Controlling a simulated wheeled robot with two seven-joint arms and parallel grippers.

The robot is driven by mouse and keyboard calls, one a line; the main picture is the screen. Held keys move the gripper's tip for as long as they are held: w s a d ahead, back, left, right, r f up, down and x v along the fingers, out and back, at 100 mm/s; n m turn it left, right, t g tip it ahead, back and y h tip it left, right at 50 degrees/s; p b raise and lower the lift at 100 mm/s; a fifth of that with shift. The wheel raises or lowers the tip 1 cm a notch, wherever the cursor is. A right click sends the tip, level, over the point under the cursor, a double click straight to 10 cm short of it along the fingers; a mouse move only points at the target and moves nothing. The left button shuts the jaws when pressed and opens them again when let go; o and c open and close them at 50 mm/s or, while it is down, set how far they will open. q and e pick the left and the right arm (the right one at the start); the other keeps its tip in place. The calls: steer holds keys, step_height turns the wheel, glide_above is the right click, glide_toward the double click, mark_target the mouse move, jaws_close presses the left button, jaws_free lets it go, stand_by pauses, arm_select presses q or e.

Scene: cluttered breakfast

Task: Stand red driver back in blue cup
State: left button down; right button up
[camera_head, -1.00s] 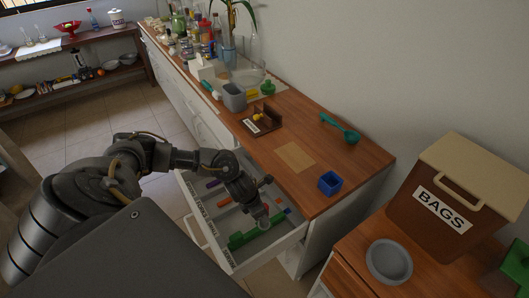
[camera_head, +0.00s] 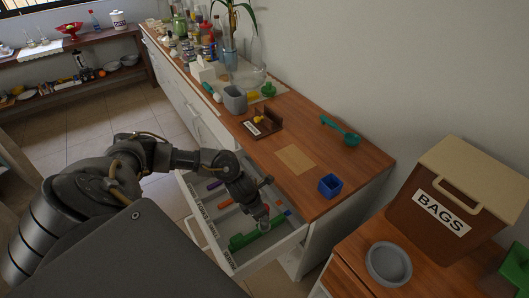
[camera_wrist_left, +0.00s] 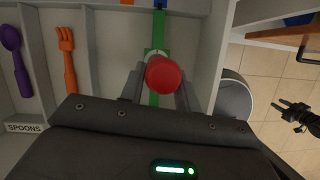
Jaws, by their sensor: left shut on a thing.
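My left gripper (camera_head: 264,220) is low over the open drawer. In the left wrist view its fingers (camera_wrist_left: 161,92) are shut on the red driver. The round red end of the driver (camera_wrist_left: 163,75) points at the camera, and its lower part is hidden. The blue cup (camera_head: 330,184) stands on the counter's near right corner, apart from the gripper. It appears empty. A dark gripper, seemingly my right one (camera_wrist_left: 288,112), shows small over the floor in the left wrist view, its fingers apart and empty.
The open drawer (camera_head: 290,243) has compartments with a purple spoon (camera_wrist_left: 14,55), an orange fork (camera_wrist_left: 66,55) and a long green thing (camera_head: 243,240). On the counter are a tan mat (camera_head: 295,158), a teal ladle (camera_head: 342,131) and a wooden holder (camera_head: 262,122). Counter around the cup is clear.

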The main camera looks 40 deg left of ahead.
arm_select(q)
steer(key=shift+r+p, duration=1.45)
steer(key=shift+r, duration=0.6)
steer(key=shift+w+r, duration=0.1)
steer(key=shift+r, duration=0.2)
steer(key=w+d+r+p, duration=0.2)
steer(key=d+r+p, duration=0.2)
steer(key=r+p, duration=0.4)
steer(key=w+d+r+p, duration=0.2)
steer(key=d+r+p, duration=0.3)
steer(key=r, duration=0.5)
steer(key=w+d+f+b, duration=0.1)
steer(key=w+d+b, duration=0.4)
steer(key=w, duration=0.9)
steer(key=shift+d+b, duration=0.2)
steer(key=shift+b, duration=1.6)
steer(key=shift+b, duration=0.35)
